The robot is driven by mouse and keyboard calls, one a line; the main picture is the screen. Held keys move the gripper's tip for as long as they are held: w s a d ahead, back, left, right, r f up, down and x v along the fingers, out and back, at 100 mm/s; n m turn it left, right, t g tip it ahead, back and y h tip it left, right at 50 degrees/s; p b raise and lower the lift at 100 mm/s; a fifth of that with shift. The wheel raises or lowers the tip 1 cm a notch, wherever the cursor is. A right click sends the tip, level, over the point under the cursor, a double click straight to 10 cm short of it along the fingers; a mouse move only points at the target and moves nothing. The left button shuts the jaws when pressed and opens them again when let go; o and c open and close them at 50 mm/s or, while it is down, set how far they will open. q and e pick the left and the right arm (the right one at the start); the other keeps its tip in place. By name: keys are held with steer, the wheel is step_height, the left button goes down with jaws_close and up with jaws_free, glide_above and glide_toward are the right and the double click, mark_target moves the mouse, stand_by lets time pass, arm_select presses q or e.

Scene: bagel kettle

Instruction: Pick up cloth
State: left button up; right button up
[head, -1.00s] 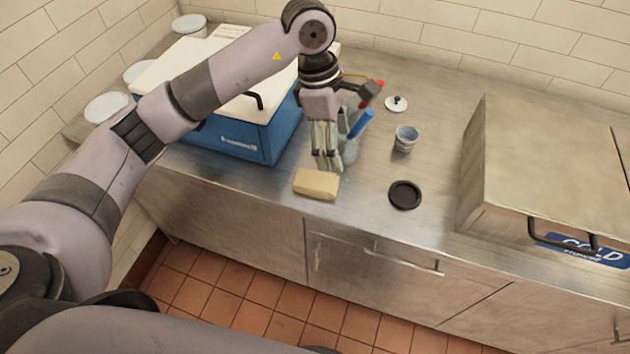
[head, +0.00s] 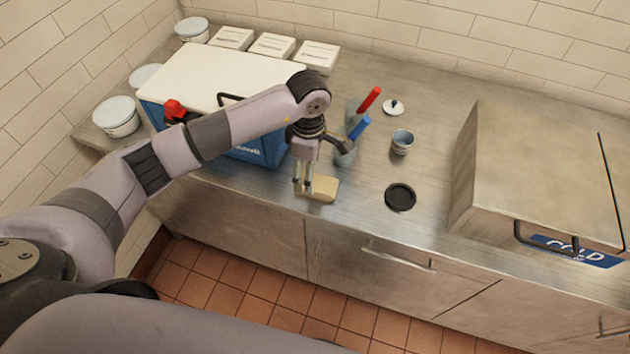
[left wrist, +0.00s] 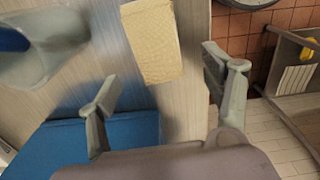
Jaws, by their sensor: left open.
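The cloth (head: 323,188) is a tan folded pad lying flat near the front edge of the steel counter. In the left wrist view the cloth (left wrist: 153,42) shows at the top centre, with a woven texture. My left gripper (head: 301,189) points down at the left end of the cloth. In the left wrist view its fingers (left wrist: 157,85) are wide apart with nothing between the tips, and the cloth lies ahead of the gap. I cannot tell whether a fingertip touches it. My right gripper is not in view.
A blue cooler with a white lid (head: 215,75) stands left, behind my left arm. A black disc (head: 400,197), a cup (head: 402,142) and a steel box (head: 535,175) are to the right.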

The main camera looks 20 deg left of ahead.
arm_select(q)
steer(key=shift+d+f+p, duration=0.1)
steer(key=shift+f+p, duration=0.2)
steer(key=shift+p, duration=0.1)
step_height(320, 180, down, 4)
steer(key=shift+w+d+r+p, duration=0.15)
steer(key=shift+r+p, duration=0.1)
steer(key=shift+p, duration=0.75)
steer(key=shift+f, duration=0.5)
steer(key=c, duration=1.1)
steer(key=shift+r, duration=0.1)
steer(key=shift+c, duration=0.2)
steer(key=shift+r+b, duration=0.3)
steer(key=shift+r, duration=0.3)
step_height(320, 180, up, 19)
steer(key=b, duration=0.5)
steer(key=shift+b, duration=0.35)
steer(key=shift+f, duration=0.15)
